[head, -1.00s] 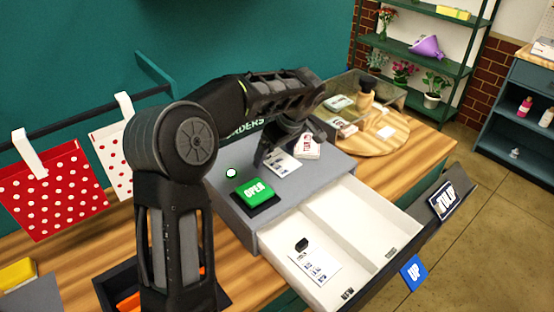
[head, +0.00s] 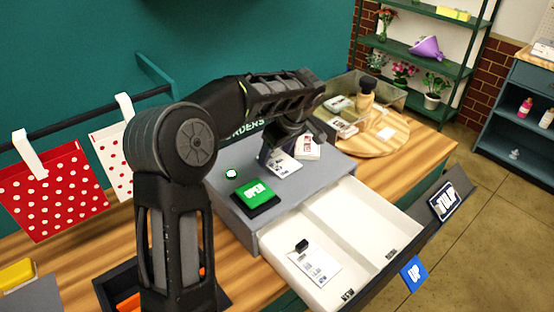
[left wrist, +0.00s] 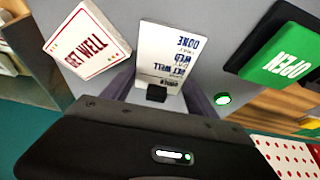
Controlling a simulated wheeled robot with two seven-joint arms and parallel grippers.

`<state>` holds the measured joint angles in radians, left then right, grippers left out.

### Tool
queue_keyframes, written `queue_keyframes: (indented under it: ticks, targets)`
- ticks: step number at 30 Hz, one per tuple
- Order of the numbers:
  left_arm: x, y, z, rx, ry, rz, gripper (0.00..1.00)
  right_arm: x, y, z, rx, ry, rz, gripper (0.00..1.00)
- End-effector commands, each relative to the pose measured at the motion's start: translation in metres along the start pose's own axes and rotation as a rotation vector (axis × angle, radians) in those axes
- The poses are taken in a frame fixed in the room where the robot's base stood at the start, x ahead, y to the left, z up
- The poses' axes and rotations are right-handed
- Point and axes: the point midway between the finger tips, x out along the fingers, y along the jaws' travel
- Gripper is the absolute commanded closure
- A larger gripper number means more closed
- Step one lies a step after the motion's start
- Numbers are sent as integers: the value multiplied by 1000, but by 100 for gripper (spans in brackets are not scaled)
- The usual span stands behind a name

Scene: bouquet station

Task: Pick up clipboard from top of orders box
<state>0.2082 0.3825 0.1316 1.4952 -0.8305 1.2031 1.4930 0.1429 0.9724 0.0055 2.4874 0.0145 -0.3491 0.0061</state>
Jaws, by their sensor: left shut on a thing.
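The clipboard (head: 285,167), a white card with printed lines, is at the top of the grey orders box (head: 236,201). In the left wrist view the clipboard (left wrist: 168,52) lies between my fingers, its black clip (left wrist: 156,93) nearest the palm. My left gripper (head: 276,157) is shut on it at the clip end. Whether the clipboard touches the box top cannot be told. My right gripper is not in view.
A GET WELL card (left wrist: 87,40) lies close beside the clipboard. A green OPEN block (head: 254,192) sits on the box top. The box's white drawer (head: 345,222) is pulled out, with another clipped card (head: 318,264) inside. A round wooden board (head: 385,139) stands behind.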

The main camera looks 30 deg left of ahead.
Motion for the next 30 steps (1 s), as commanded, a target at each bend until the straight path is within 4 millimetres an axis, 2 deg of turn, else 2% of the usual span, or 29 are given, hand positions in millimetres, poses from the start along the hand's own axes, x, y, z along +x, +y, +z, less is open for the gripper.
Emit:
queue_keyframes:
  ticks: [8, 19, 21, 25, 30]
  targets:
    - [-9, 1, -4, -2, 2, 3, 73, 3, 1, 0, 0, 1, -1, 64]
    - [-70, 1, -29, -2, 1, 4, 73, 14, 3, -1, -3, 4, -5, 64]
    - [-87, 0, -35, 1, 1, 1, 73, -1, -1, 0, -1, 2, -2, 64]
    - [-94, 0, -38, 2, 0, 1, 73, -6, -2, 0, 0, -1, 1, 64]
    - [-93, 0, -38, 0, 0, 0, 73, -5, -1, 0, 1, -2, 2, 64]
